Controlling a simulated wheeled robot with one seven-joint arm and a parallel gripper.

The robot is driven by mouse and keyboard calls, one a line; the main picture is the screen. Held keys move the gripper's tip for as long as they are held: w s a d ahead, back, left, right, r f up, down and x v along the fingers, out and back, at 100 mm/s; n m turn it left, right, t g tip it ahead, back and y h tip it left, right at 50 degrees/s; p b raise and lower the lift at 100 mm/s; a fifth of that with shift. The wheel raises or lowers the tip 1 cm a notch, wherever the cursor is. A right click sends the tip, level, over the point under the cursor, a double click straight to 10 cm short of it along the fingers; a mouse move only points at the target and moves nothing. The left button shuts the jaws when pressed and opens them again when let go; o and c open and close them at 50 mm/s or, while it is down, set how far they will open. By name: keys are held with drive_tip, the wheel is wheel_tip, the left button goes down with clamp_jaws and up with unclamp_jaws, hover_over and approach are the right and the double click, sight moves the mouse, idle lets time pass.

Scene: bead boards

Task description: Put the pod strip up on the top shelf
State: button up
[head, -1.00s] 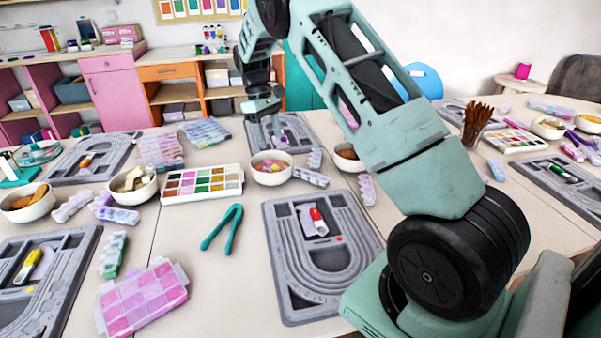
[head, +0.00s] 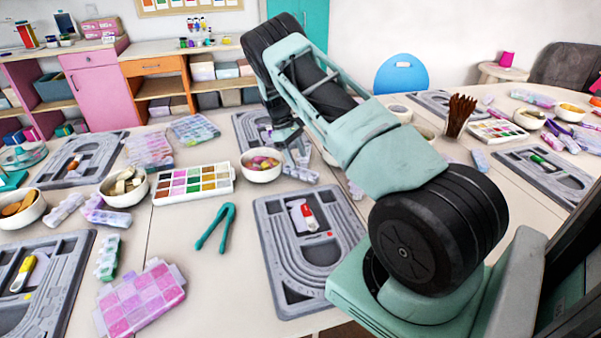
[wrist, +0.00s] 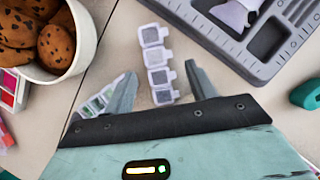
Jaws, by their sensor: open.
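In the wrist view, a strip of small clear pods with grey and purplish filling (wrist: 157,62) lies on the table. My gripper (wrist: 160,84) is open, one finger on each side of the strip's near part, and I see no contact. A second pod strip with green filling (wrist: 98,102) lies partly behind the left finger. In the head view, my gripper (head: 292,152) is low over the table beside the bowl of coloured pieces (head: 261,167). A pod strip (head: 300,174) shows just below it. The back cabinet has open shelves (head: 160,88) under a pale top.
In the wrist view, a white bowl of cookies (wrist: 88,42) stands at the upper left and a grey bead board (wrist: 262,68) at the upper right. In the head view, a paint palette (head: 193,184), green tweezers (head: 215,228) and another bead board (head: 290,285) lie around; bare table shows between them.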

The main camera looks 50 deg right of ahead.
sight(305, 172)
drive_tip(key=shift+d+p+x, duration=0.2)
drive_tip(key=shift+p+x, duration=0.25)
drive_tip(key=shift+x, duration=1.05)
drive_tip(key=shift+d+p+x, duration=0.2)
drive_tip(key=shift+p+x, duration=0.25)
drive_tip(key=shift+x, duration=1.05)
drive_tip(key=shift+c, duration=0.3)
drive_tip(key=c, duration=0.9)
drive_tip(key=shift+c, duration=0.2)
drive_tip(key=shift+s+r, duration=0.1)
